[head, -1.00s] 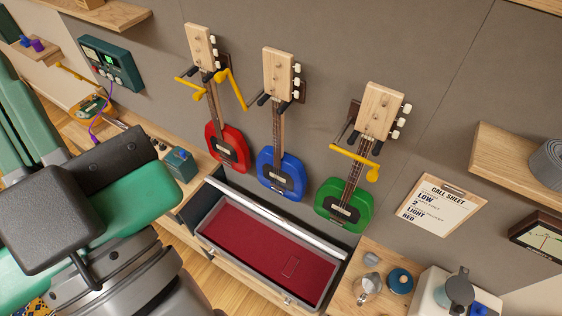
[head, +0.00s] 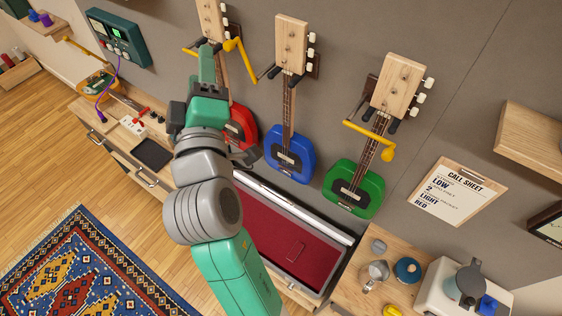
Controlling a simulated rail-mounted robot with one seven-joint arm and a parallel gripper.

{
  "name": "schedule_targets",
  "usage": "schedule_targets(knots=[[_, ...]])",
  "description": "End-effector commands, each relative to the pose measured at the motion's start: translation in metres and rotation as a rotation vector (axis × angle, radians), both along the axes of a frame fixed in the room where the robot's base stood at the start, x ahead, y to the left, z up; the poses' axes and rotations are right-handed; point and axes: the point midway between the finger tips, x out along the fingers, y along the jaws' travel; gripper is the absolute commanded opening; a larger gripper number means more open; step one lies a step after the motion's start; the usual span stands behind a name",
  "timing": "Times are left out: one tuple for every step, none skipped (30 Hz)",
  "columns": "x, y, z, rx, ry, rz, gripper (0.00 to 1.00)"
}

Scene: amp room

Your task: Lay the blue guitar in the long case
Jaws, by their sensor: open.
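The blue guitar (head: 289,155) hangs upright on the wall, its wooden headstock (head: 291,43) above dark hanger prongs. No yellow bar crosses its neck. The long case (head: 325,288) stands open below the guitars, with a dark red lining and a small raised patch inside; no guitar lies in it. My arm hides its left end.
The red guitar (head: 238,128) hangs left and the green guitar (head: 354,188) right, each with a yellow bar at its neck. A call sheet (head: 453,190) is on the wall. A metal jug (head: 374,274) and moka pot (head: 468,281) stand right of the case.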

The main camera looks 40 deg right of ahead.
Motion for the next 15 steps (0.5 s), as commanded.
schedule_targets(knots=[[0.011,-0.023,-0.048,-0.133,0.132,-0.093,0.53],[0.017,-0.036,-0.072,-0.227,0.219,-0.149,0.53],[0.022,-0.054,-0.104,-0.356,0.34,-0.218,0.53],[0.025,-0.066,-0.128,-0.455,0.433,-0.264,0.53],[0.027,-0.078,-0.153,-0.555,0.53,-0.305,0.53],[0.028,-0.093,-0.186,-0.689,0.661,-0.353,0.53],[0.028,-0.104,-0.209,-0.787,0.756,-0.381,0.53],[0.027,-0.113,-0.232,-0.882,0.849,-0.404,0.53],[0.025,-0.124,-0.26,-1.001,0.965,-0.425,0.53],[0.023,-0.131,-0.279,-1.088,1.042,-0.437,0.53],[0.021,-0.137,-0.296,-1.164,1.114,-0.443,0.53],[0.019,-0.144,-0.316,-1.257,1.197,-0.446,0.53],[0.016,-0.148,-0.328,-1.315,1.25,-0.446,0.53],[0.015,-0.151,-0.338,-1.365,1.293,-0.446,0.53],[0.013,-0.154,-0.349,-1.419,1.338,-0.443,0.53]])
